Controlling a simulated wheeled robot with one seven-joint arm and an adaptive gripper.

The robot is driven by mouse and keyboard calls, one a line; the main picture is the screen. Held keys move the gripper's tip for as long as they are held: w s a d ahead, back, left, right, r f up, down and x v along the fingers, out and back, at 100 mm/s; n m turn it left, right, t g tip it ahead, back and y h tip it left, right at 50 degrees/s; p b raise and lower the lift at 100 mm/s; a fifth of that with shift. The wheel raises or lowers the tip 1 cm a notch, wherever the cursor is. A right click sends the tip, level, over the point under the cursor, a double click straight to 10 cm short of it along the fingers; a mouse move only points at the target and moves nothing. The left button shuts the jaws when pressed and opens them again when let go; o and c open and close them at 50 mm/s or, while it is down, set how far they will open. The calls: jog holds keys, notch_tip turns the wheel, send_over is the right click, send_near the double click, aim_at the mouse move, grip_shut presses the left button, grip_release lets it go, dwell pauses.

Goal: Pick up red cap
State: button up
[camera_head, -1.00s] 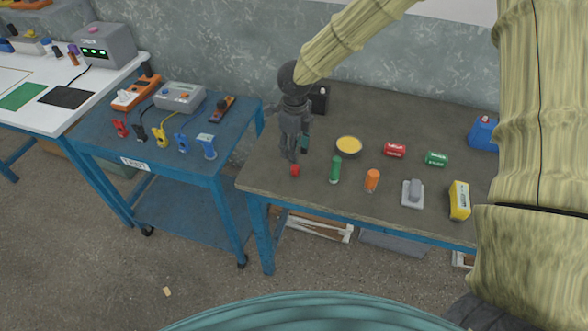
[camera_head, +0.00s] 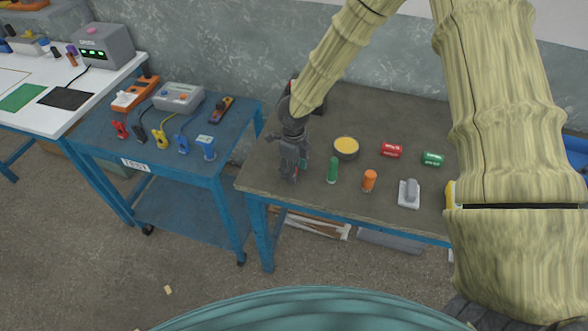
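My gripper (camera_head: 289,179) points down at the front left of the grey-topped workbench (camera_head: 262,182), with its fingertips at or just above the top. The red cap does not show now. My gripper covers the spot near the front edge where a small red piece showed a second ago. The fingers are small and dark, and I cannot make out a gap between them or whether they touch the cap.
A green battery (camera_head: 333,170) stands close right of my gripper, then an orange one (camera_head: 369,181). A bowl with yellow contents (camera_head: 346,148) is behind them. Red (camera_head: 391,150) and green (camera_head: 433,158) cylinders lie farther right. A blue cart (camera_head: 183,163) stands left.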

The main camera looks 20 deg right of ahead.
jog(key=c, duration=0.8)
jog(key=shift+r, duration=0.1)
jog(key=shift+c, duration=0.2)
